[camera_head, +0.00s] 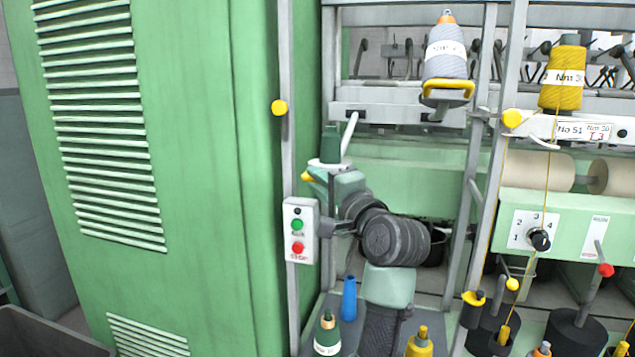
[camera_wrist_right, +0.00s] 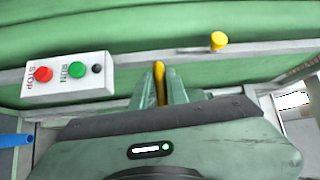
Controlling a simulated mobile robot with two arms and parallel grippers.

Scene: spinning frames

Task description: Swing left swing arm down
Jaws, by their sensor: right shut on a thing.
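My right gripper (camera_head: 312,180) reaches in from below toward the left post of the machine frame. Its fingers (camera_wrist_right: 161,88) are shut on a slim yellow handle (camera_wrist_right: 159,78), which shows between them in the wrist view. In the head view only a small yellow end (camera_head: 307,177) of it sticks out left of the fingers, close to the post. The swing arm that this handle may belong to is mostly hidden behind my gripper and wrist. A white rod (camera_head: 349,134) slants up just behind the gripper; I cannot tell whether it is joined to the handle. My left gripper is not in view.
A control box (camera_head: 300,231) with a green and a red button hangs on the post, close to my wrist. A yellow knob (camera_head: 279,107) sits higher on the post. A green cabinet (camera_head: 205,190) fills the left. A blue cone (camera_head: 348,299) stands below, beside my arm.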

